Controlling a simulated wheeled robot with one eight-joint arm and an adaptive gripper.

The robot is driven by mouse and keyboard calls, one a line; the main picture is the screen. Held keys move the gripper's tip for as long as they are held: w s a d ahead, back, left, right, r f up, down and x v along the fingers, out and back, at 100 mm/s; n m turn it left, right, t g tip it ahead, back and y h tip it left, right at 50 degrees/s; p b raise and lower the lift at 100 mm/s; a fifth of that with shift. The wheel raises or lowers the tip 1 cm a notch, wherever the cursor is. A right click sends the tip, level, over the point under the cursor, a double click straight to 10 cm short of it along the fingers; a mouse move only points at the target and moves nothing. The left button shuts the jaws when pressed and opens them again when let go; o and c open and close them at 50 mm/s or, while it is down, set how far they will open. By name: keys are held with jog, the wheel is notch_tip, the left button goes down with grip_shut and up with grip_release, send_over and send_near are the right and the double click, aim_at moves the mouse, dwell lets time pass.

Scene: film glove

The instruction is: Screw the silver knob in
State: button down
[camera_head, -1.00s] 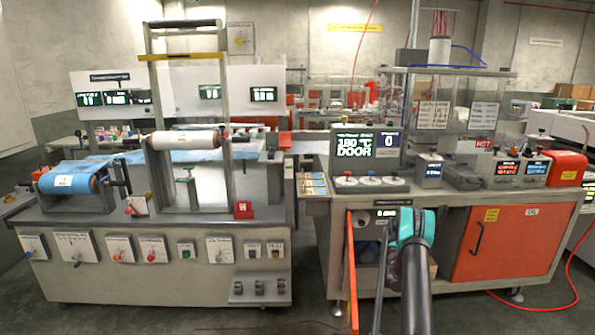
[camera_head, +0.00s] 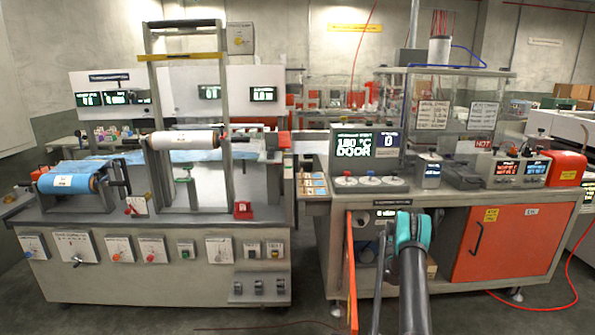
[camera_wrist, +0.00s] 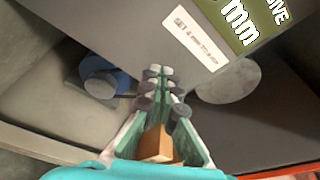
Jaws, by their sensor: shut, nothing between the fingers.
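A round silver knob with a blue collar (camera_wrist: 100,84) sits on the grey panel at the left of the wrist view. It seems to be the small round part (camera_head: 366,250) inside the open cabinet in the head view. My gripper (camera_wrist: 160,82) is shut and empty, its fingertips right of the knob and apart from it in the picture. How deeply the knob is seated cannot be told. In the head view my teal wrist hides the fingers.
A plain grey disc (camera_wrist: 230,80) and a lit mm display (camera_wrist: 243,20) are close to my fingertips. The orange cabinet door (camera_head: 351,270) stands open left of my arm. A brown block (camera_wrist: 157,144) shows between my fingers, lower down. Open floor lies in front.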

jog(key=shift+d+r, duration=0.5)
jog(key=shift+d, duration=0.4)
jog(key=shift+r, duration=0.1)
dwell(0.4)
jog(key=f+v, duration=0.1)
jog(key=v, duration=0.5)
jog(key=shift+d+r, duration=0.2)
jog(key=shift+d, duration=0.05)
dwell(0.4)
jog(key=w+m+y, duration=0.2)
jog(key=w+m, duration=0.2)
jog(key=w, duration=0.2)
jog(key=shift+f+m, duration=0.3)
jog(key=shift+f, duration=0.1)
dwell(0.3)
